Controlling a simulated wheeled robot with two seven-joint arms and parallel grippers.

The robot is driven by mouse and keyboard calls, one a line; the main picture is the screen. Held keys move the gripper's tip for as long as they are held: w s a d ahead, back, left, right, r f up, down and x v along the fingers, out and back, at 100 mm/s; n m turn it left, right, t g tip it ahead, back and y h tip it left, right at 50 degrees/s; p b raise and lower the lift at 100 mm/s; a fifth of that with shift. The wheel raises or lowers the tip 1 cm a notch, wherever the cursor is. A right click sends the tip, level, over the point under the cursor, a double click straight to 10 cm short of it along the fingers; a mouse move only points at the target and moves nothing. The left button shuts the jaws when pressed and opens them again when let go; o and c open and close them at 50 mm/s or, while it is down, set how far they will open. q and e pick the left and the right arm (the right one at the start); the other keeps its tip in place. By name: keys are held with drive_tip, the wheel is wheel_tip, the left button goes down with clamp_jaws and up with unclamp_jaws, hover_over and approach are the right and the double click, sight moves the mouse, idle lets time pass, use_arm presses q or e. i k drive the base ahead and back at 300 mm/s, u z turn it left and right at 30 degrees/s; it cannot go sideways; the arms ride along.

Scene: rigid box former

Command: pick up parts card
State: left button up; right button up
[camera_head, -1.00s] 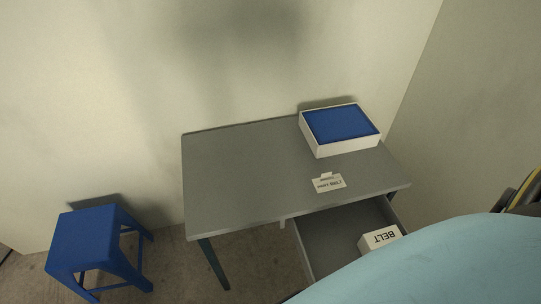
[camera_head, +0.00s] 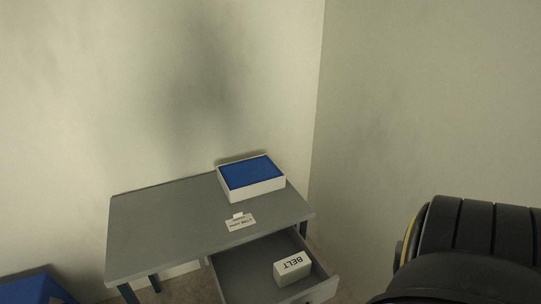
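The parts card (camera_head: 240,223) is a small white card with dark print and a tab at its top. It lies on the grey desk (camera_head: 150,228), near the desk's front edge and in front of the blue-topped box. The print is too small to read now. Neither of my grippers shows in the head view. A dark, ribbed part of mine fills the lower right corner, well to the right of the desk.
A white box with a blue top (camera_head: 252,180) stands at the desk's back right. The open drawer (camera_head: 240,275) juts out in front and holds a white box marked BELT (camera_head: 292,267). A blue stool (camera_head: 35,289) is at lower left. Walls close in behind and right.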

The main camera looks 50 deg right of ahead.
sight(239, 221)
drive_tip(key=k, duration=1)
drive_tip(key=z, duration=0.85)
drive_tip(key=i, duration=0.7)
